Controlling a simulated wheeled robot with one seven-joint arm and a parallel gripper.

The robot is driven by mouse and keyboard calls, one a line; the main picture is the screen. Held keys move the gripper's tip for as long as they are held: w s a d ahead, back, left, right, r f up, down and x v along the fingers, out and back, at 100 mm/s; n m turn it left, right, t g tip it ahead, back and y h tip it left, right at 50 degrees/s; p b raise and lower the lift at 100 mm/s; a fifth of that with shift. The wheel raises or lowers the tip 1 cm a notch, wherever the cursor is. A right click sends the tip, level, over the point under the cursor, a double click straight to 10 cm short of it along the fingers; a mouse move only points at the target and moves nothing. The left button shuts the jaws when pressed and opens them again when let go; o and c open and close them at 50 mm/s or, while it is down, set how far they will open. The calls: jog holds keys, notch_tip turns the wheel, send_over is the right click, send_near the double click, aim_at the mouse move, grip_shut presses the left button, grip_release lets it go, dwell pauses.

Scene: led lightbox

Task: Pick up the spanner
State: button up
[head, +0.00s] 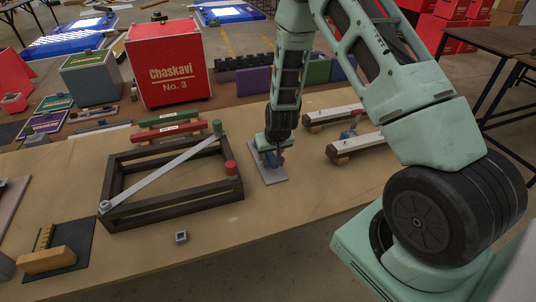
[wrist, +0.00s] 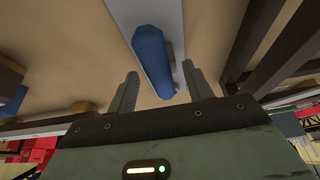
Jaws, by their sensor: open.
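A blue rounded thing (wrist: 150,48), which may be the spanner's handle, lies on a grey plate (wrist: 174,16) in the wrist view. The rest of its shape is hard to make out. In the head view the same grey plate (head: 274,178) lies on the table, right of the dark wooden frame, and my gripper largely hides what is on it. My gripper (head: 272,160) points down just over the plate. In the wrist view its two fingers (wrist: 160,69) stand apart, with the near end of the blue thing between them. I cannot tell whether they touch it.
The dark wooden frame (head: 172,210), with a pale bar (head: 160,172) across it, stands close on the left. Two light bars (head: 357,143) lie to the right. A small square part (head: 181,237) lies at the front. The table front (head: 260,215) is mostly clear.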

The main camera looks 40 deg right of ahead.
grip_shut()
jog(key=shift+r, duration=0.1)
jog(key=shift+r+p, duration=0.2)
jog(key=shift+p, duration=0.1)
notch_tip(320, 180, up, 10)
jog(key=b, duration=0.1)
jog(key=shift+b, duration=0.35)
